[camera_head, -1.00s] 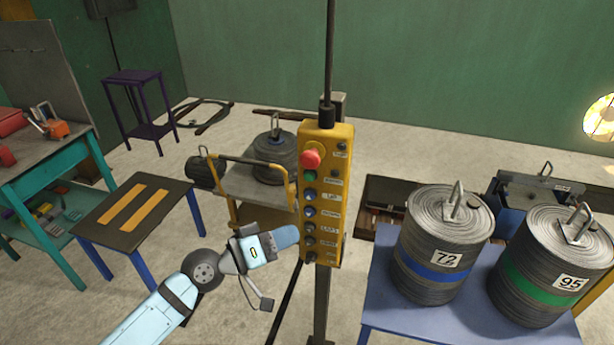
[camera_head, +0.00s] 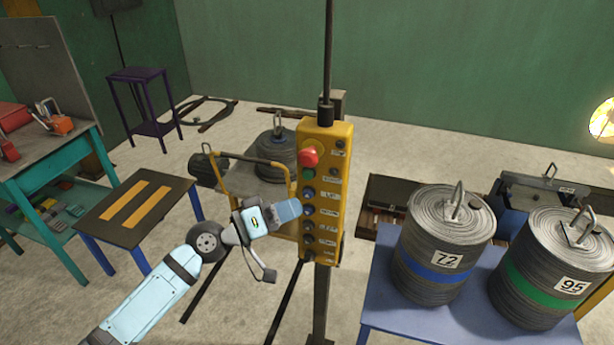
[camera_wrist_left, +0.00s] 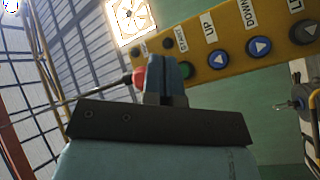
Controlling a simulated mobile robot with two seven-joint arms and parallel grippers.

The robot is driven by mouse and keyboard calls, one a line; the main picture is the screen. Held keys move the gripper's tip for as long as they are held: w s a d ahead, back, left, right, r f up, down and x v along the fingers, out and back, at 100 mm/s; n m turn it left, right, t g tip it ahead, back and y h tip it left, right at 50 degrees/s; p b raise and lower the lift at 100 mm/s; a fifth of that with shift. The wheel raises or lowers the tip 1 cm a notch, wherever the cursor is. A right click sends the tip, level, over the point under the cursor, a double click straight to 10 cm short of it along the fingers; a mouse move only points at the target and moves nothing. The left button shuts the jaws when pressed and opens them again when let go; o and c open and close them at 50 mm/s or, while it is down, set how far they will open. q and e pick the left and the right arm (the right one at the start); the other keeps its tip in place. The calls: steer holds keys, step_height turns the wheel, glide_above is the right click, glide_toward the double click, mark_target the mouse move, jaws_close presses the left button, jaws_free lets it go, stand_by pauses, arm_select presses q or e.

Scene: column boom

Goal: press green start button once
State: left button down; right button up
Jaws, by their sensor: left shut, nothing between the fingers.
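The yellow button box (camera_head: 336,200) hangs upright in the middle of the head view. Its green button (camera_head: 309,174) sits just below the red mushroom button (camera_head: 309,157). My left gripper (camera_head: 296,208) is shut and empty, at the left side of the box, lower than the green button. In the left wrist view my fingers (camera_wrist_left: 166,76) stand in front of the box (camera_wrist_left: 222,68). They cover part of the green button (camera_wrist_left: 187,70) and of the red button (camera_wrist_left: 138,76). I cannot tell whether the fingertips touch the box. My right gripper is not in view.
Blue arrow buttons (camera_head: 308,193) run below the green one. A yellow-railed cart (camera_head: 241,182) stands behind my gripper. A low table (camera_head: 170,190) is at left. Heavy drums marked 72 (camera_head: 442,225) and 95 (camera_head: 545,260) stand on a blue table at right.

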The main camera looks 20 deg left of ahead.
mark_target(308, 175)
arm_select(q)
steer(key=w+b, duration=0.1)
steer(key=w, duration=0.5)
steer(key=shift+d, duration=0.15)
stand_by(0.3)
steer(key=shift+w+b, duration=0.1)
steer(key=shift+b, duration=0.3)
stand_by(1.2)
steer(key=shift+w, duration=0.35)
steer(key=shift+w+b, duration=0.45)
steer(key=shift+b, duration=0.05)
stand_by(0.6)
stand_by(0.3)
steer(key=shift+s, duration=0.95)
